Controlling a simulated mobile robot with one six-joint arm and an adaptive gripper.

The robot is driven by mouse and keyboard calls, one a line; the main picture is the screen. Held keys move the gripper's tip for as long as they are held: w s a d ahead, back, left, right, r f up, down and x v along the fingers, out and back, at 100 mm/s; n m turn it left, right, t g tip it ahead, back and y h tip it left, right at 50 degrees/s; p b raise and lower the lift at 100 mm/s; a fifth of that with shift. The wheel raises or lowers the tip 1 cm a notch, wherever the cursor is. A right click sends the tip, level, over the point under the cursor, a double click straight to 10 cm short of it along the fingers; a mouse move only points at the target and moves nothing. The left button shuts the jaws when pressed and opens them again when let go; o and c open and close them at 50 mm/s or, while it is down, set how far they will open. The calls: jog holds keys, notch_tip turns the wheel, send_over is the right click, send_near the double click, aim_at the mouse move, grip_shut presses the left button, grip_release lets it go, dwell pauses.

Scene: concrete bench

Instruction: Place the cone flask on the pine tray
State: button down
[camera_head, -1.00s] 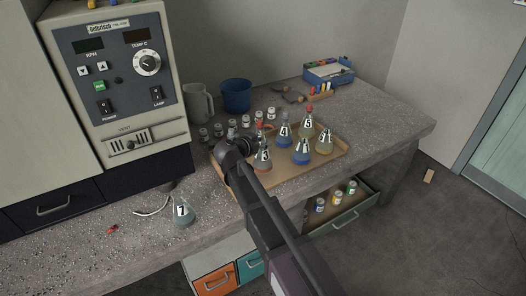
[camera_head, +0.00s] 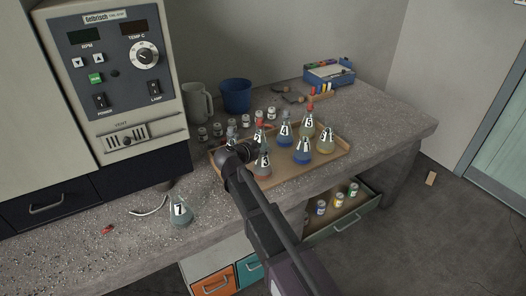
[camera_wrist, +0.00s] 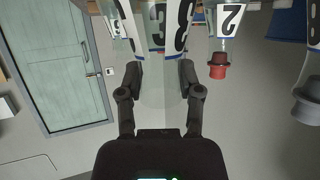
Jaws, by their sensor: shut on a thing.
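My gripper (camera_wrist: 160,80) is shut on a clear cone flask (camera_wrist: 162,105), which stands between its fingers in the wrist view. Numbered labels show on or through the glass. In the head view my gripper (camera_head: 246,152) is at the tray's left part, beside a flask (camera_head: 263,168) that appears to be the held one. I cannot tell whether its base touches the tray. Another flask, labelled 7 (camera_head: 180,215), stands on the bench at the left.
A red-stoppered flask labelled 2 (camera_wrist: 219,72) is close beside the held flask in the wrist view. Small jars (camera_head: 217,130), a grey jug (camera_head: 196,103) and a blue bucket (camera_head: 236,95) stand behind the tray. The bench's right end (camera_head: 395,125) is clear.

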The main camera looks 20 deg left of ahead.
jog(key=shift+f, duration=0.15)
jog(key=shift+c, duration=1.3)
grip_release()
jog(key=shift+r, duration=0.2)
jog(key=shift+r, duration=0.1)
jog(key=p+v, duration=0.4)
jog(key=v, duration=0.8)
jog(key=shift+p, duration=0.3)
jog(key=shift+w, duration=0.1)
